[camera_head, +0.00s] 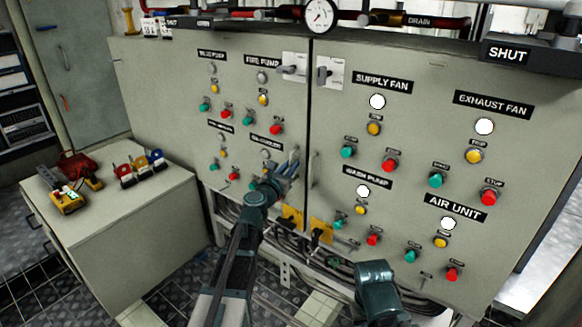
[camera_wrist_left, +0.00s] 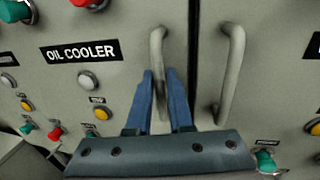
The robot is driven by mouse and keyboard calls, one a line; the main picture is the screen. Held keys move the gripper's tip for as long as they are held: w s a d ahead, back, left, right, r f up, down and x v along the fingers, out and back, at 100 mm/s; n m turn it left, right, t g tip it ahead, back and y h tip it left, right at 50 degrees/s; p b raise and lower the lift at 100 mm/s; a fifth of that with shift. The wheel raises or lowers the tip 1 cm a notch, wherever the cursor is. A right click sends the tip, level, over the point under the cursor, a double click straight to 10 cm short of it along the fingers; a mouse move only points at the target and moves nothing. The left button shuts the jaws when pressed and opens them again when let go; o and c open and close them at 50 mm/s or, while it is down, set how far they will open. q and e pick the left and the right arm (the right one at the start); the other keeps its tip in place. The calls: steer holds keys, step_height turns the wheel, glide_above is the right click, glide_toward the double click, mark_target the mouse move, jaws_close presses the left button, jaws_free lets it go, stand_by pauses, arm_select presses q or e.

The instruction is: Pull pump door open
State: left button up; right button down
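The pump door (camera_head: 180,130) is the grey left panel with buttons and lamps; it stands closed against the right panel (camera_head: 335,130) at a dark seam. Its pale bar handle (camera_wrist_left: 157,50) is upright beside the seam, right of the "OIL COOLER" label, in the left wrist view. My left gripper (camera_wrist_left: 160,75) has its two blue fingers close on either side of this handle, and they appear shut on it. In the head view, my left gripper (camera_head: 285,168) is at the door's lower right part.
A second bar handle (camera_wrist_left: 230,75) is on the right panel, just across the seam. Cables and pipes (camera_head: 310,255) run below the doors. A grey cabinet (camera_head: 120,225) with yellow and red devices stands at the left. A gauge (camera_head: 320,14) is above the panels.

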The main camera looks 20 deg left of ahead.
arm_select(q)
jaws_close()
stand_by(1.1)
